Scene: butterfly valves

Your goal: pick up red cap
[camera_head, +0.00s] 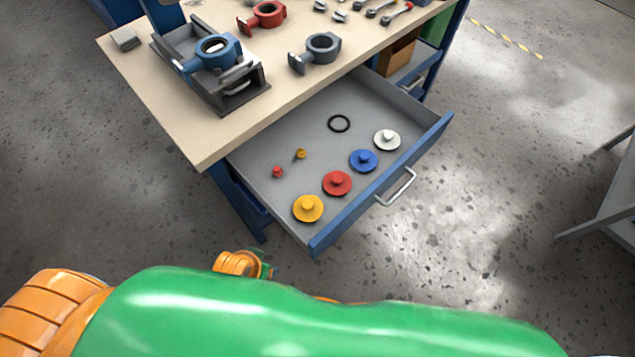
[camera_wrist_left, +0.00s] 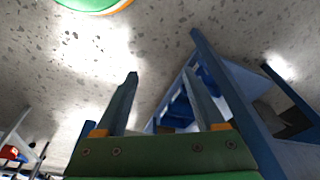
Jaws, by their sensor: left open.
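The red cap (camera_head: 337,183) is a round disc with a raised knob. It lies flat in the open grey drawer, in a row between the yellow cap (camera_head: 308,208) and the blue cap (camera_head: 363,160). My left gripper (camera_wrist_left: 162,82) shows in the left wrist view with its two fingers apart and nothing between them. That view shows floor and blue bench framing, with no cap in it. In the head view an orange and green part of mine is low, in front of the drawer; I cannot make out the fingers there. My right gripper is in neither view.
The drawer (camera_head: 430,130) also holds a white cap (camera_head: 387,140), a black ring (camera_head: 339,123), a small red piece (camera_head: 277,171) and a small yellow piece (camera_head: 301,154). The workbench (camera_head: 190,140) above carries valve bodies and a blue valve in a fixture (camera_head: 240,95).

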